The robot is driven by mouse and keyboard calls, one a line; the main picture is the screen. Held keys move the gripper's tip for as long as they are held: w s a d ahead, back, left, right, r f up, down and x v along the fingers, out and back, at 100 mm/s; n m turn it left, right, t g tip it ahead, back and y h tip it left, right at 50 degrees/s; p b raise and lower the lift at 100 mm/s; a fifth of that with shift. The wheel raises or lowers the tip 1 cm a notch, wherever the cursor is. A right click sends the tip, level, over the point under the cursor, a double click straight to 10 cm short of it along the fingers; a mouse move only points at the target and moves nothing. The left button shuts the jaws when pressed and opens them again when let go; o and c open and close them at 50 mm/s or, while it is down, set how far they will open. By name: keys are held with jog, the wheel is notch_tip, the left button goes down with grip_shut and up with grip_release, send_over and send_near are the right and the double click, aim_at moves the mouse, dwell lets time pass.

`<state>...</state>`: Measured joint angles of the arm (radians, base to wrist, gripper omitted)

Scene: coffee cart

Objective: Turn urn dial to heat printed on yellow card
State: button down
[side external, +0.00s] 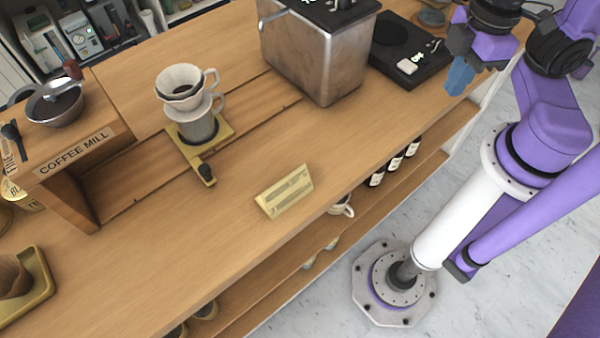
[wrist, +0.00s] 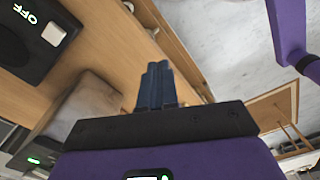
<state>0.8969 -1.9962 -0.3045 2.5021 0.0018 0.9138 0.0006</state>
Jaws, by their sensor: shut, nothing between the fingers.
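The urn (side external: 315,55) is a steel box with a black top at the back middle of the counter in the side external view. A small dark knob and green marks show on its top. It also shows at the lower left of the wrist view (wrist: 92,100). The yellow card (side external: 285,191) stands tilted near the counter's front edge; its print is too small to read. My gripper (side external: 458,78), with blue fingers, is shut and empty to the right of the urn, above the counter's edge. The closed fingers show in the wrist view (wrist: 157,85).
A black unit (side external: 408,52) with a pale switch stands right of the urn; it reads OFF in the wrist view (wrist: 53,34). A dripper on a pot (side external: 195,120) stands on a scale. The coffee mill box (side external: 75,150) is at left. Bottles (side external: 395,163) sit on the lower shelf.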

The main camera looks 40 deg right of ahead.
jog(key=c, duration=0.8)
grip_release()
notch_tip(320, 180, up, 23)
jog(key=n, duration=1.2)
send_over(340, 4)
jog(key=d, duration=0.2)
jog(key=f, duration=1.7)
jog(key=shift+w+a+f, duration=0.15)
jog(key=shift+w+f, duration=0.15)
jog(key=shift+w, duration=0.05)
jog(key=c, duration=1)
